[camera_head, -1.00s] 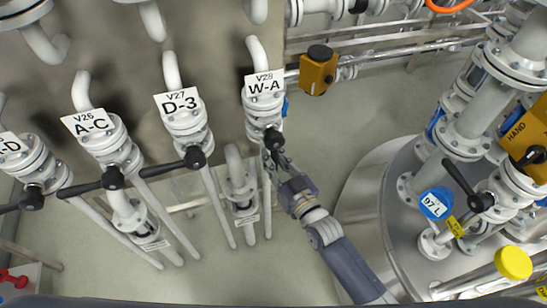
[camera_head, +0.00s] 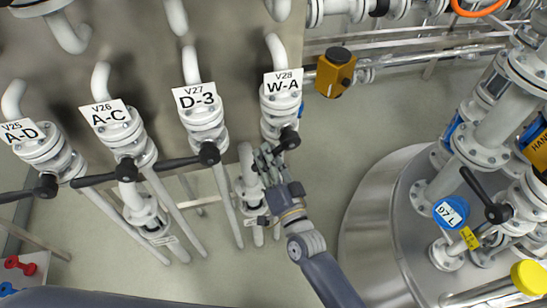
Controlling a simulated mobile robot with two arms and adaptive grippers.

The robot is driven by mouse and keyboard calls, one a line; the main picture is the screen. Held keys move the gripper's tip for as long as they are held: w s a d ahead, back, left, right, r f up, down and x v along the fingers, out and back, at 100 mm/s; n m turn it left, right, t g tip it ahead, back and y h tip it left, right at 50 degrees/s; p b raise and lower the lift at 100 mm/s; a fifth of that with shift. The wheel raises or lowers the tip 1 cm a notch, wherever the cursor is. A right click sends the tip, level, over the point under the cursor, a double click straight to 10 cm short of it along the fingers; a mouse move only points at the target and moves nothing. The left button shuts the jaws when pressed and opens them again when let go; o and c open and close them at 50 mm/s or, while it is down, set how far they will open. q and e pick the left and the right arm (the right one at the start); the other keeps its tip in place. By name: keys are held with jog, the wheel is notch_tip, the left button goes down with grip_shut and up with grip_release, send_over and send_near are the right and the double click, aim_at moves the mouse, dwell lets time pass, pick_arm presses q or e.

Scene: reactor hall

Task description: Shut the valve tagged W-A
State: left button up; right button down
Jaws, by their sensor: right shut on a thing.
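The valve tagged W-A (camera_head: 281,111) hangs on a vertical pipe right of the D-3 valve, with a white tag (camera_head: 283,82) reading V28 W-A. Its black lever hub (camera_head: 289,138) is in view. The lever runs from the hub down and to the left, and my fingers hide most of it. My right gripper (camera_head: 267,158) is shut on this lever, just below and left of the hub. Its arm comes up from the bottom right. My left gripper is not in view.
The valves D-3 (camera_head: 205,120), A-C (camera_head: 126,133) and A-D (camera_head: 48,150) stand in a row to the left, their black levers pointing left. A yellow box (camera_head: 335,72) sits on a pipe at the right. A round steel vessel (camera_head: 365,215) is further right.

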jog(key=m, duration=0.1)
jog(key=a+r+m, duration=0.1)
jog(key=m, duration=0.1)
jog(key=r+m, duration=0.1)
jog(key=shift+s+a+m+t+h, duration=0.25)
jog(key=shift+s+m+t+h, duration=0.05)
jog(key=shift+t+h, duration=0.1)
jog(key=shift+a+r+m+t+h+p, duration=0.1)
jog(key=shift+r+m+h+p, duration=0.1)
jog(key=shift+r+m, duration=0.5)
jog(key=shift+a+r+m+t+h+p, duration=0.1)
jog(key=shift+r+m+h, duration=0.15)
jog(key=shift+m, duration=0.85)
jog(key=shift+a+r+m+t+h+p, duration=0.15)
jog(key=shift+r+m, duration=0.35)
jog(key=shift+m, duration=0.4)
jog(key=shift+d, duration=0.1)
jog(key=c, duration=1.5)
grip_release()
jog(key=shift+s+d+r, duration=0.1)
jog(key=shift+s, duration=0.05)
jog(key=v, duration=1.2)
